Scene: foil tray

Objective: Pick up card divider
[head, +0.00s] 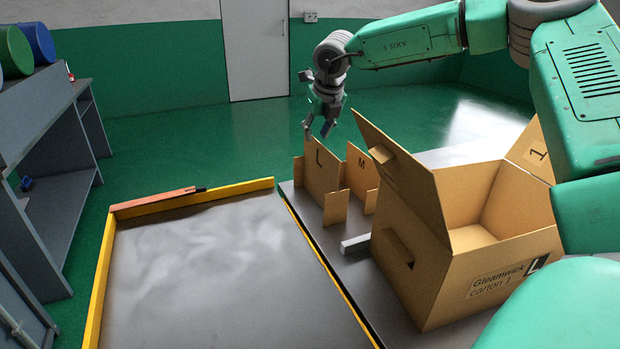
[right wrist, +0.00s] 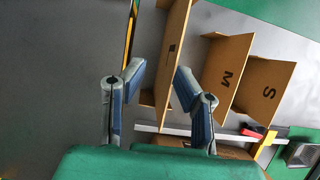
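The cardboard divider marked L (head: 321,172) stands upright on the grey table, left of the open carton. A second divider marked M (head: 361,172) stands just to its right. In the right wrist view the L divider (right wrist: 173,50) rises between my spread fingers, with the M divider (right wrist: 226,72) and one marked S (right wrist: 266,88) to its right. My right gripper (head: 318,128) is open at the top edge of the L divider; it also shows in the right wrist view (right wrist: 162,77). I cannot tell whether a finger touches the cardboard. My left gripper is not in view.
The open carton (head: 480,275) labelled "Gleamwick carton 1" stands close right, flaps raised. A pale bar (head: 355,243) lies before the dividers. Grey shelving (head: 40,130) stands far left.

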